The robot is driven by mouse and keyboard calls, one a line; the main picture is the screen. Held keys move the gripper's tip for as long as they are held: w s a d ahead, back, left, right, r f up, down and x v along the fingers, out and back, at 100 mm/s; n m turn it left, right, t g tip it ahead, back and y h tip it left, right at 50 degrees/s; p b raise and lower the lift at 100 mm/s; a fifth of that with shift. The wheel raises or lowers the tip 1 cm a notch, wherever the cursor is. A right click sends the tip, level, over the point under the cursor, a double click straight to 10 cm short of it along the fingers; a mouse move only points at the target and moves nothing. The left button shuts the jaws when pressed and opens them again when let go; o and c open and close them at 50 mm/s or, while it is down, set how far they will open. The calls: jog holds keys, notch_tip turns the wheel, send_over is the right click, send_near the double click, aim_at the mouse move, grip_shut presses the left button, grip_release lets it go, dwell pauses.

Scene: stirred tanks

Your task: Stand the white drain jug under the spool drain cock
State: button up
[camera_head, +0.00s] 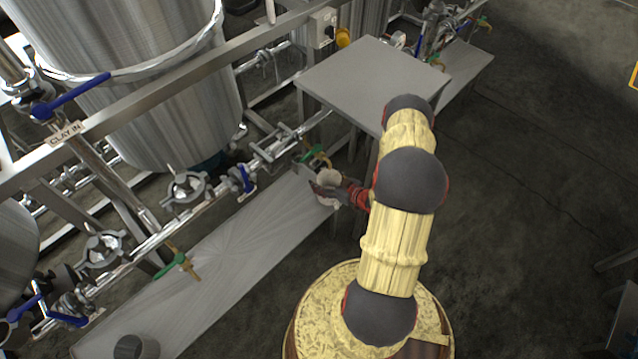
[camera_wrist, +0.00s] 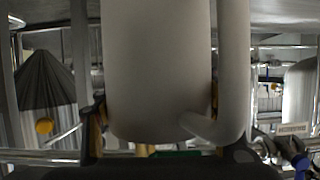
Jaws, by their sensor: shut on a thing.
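The white drain jug (camera_head: 328,177) is at the far end of the long grey shelf (camera_head: 235,240), below the pipe run. My gripper (camera_head: 325,189) is shut on the jug. The jug's body (camera_wrist: 158,70) and handle (camera_wrist: 233,70) fill the middle of the wrist view, with finger parts (camera_wrist: 157,125) on both sides. A green-handled brass cock (camera_head: 317,155) is just behind and above the jug in the head view. A second green-handled cock (camera_head: 180,263) is nearer, on the same pipe run. Whether the jug's base touches the shelf cannot be told.
A grey table (camera_head: 370,75) stands right behind the jug, close to my arm. Blue-handled valves (camera_head: 243,178) and steel pipes line the shelf's left side. A dark grey pot (camera_head: 134,347) stands at the shelf's near end. The middle of the shelf is clear.

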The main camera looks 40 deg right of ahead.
aim_at(321, 181)
jog(key=shift+w, duration=0.95)
jog(key=shift+w+a+f+b, duration=0.1)
jog(key=shift+w+f+b, duration=0.2)
jog(key=shift+b, duration=0.15)
notch_tip(321, 181, down, 3)
jog(key=shift+s+f+b, duration=0.1)
jog(key=shift+b, duration=0.85)
jog(key=shift+r, duration=0.2)
jog(key=shift+f, duration=0.15)
jog(key=o, duration=1.3)
